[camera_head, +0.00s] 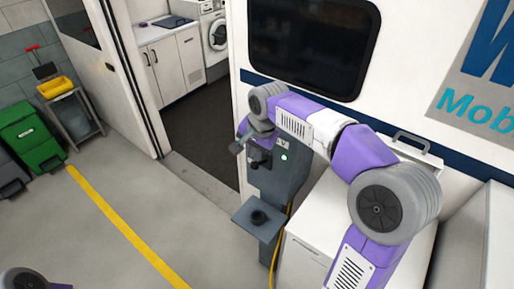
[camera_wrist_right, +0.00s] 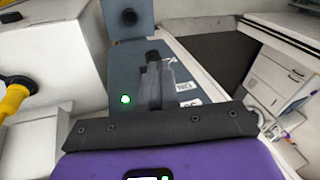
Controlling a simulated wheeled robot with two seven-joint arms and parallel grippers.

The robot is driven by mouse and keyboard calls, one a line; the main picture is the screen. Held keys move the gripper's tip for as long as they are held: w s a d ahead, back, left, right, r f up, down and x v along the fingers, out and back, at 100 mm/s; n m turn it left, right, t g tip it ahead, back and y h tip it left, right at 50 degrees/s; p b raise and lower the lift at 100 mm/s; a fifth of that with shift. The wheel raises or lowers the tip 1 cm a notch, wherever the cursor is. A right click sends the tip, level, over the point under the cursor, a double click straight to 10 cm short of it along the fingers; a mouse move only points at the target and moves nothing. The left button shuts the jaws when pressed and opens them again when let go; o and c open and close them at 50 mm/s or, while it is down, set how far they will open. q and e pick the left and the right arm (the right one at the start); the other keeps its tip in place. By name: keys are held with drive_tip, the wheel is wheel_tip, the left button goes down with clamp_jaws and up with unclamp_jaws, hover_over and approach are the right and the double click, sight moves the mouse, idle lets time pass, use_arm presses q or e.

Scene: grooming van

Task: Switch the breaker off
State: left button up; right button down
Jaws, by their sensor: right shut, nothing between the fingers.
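A grey pedestal (camera_head: 285,185) stands against the white van wall, with a lit green lamp (camera_head: 284,156) near its top. A dark part on its face (camera_head: 260,157), probably the breaker handle, is partly covered by my right gripper (camera_head: 240,146). In the right wrist view the pedestal's panel (camera_wrist_right: 185,68) shows the green lamp (camera_wrist_right: 125,99), white labels and a black part (camera_wrist_right: 152,56) just beyond the fingers. My right gripper (camera_wrist_right: 154,80) is shut and empty, close to the panel; I cannot tell whether it touches. My left gripper is out of view.
A grey shelf (camera_head: 243,218) with a black round socket sticks out low on the pedestal. A yellow cable (camera_head: 274,258) hangs beside it. A white cabinet (camera_head: 308,245) stands to the right.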

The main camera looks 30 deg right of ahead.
sight(255, 164)
wheel_tip(255, 164, up, 7)
drive_tip(key=s+d+m, duration=0.1)
drive_tip(key=s+d, duration=0.1)
drive_tip(key=shift+s+d+m+h, duration=0.15)
drive_tip(key=shift+s+m+h, duration=0.15)
drive_tip(key=shift+m, duration=0.1)
drive_tip(key=shift+f, duration=0.1)
drive_tip(key=shift+f, duration=0.1)
drive_tip(key=x, duration=1.4)
drive_tip(key=shift+w+p, duration=0.1)
drive_tip(key=shift+p, duration=0.25)
